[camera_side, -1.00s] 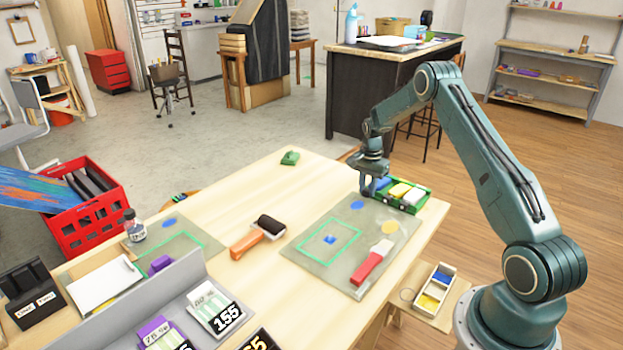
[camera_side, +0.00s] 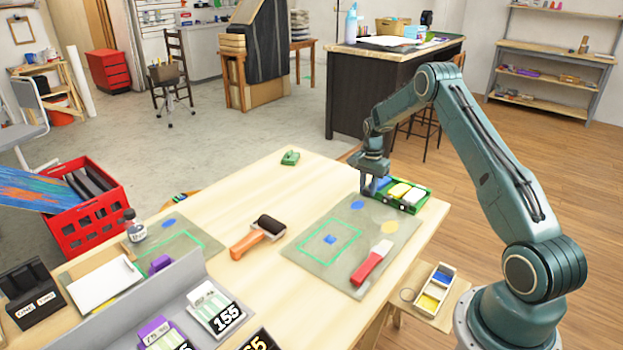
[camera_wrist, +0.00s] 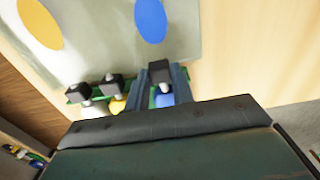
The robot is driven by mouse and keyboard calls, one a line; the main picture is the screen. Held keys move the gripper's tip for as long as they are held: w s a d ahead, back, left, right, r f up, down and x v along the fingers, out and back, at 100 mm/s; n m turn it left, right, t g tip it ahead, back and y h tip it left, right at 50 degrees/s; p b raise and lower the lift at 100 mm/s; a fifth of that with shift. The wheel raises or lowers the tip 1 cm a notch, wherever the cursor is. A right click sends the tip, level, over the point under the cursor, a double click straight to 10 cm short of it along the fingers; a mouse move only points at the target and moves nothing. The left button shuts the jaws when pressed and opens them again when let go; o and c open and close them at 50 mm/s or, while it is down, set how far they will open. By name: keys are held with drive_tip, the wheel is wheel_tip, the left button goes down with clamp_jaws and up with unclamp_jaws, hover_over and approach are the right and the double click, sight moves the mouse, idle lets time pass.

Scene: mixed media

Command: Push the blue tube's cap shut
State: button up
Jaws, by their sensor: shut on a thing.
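The blue tube (camera_wrist: 164,99) lies at one end of a green tray, in line with a yellow tube (camera_side: 399,190) and a white tube (camera_side: 414,197). My gripper (camera_side: 368,191) is down at the tray's left end in the side view and hides much of the blue tube there. In the wrist view, my gripper's fingers (camera_wrist: 162,82) stand on either side of the blue tube, shut on it. Its black cap (camera_wrist: 160,71) sticks out beyond the fingers, with a pale neck below it. I cannot tell whether the cap is fully seated.
The green tray (camera_side: 426,200) sits at the table's right edge. A grey mat (camera_side: 310,250) with paint spots lies in front of it, bearing a red-handled tool (camera_side: 368,268). An orange-handled roller (camera_side: 250,241) lies farther left.

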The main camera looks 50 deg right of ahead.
drive_tip(key=shift+d, duration=0.5)
idle(0.7)
drive_tip(key=o, duration=0.5)
drive_tip(key=shift+r, duration=3.45)
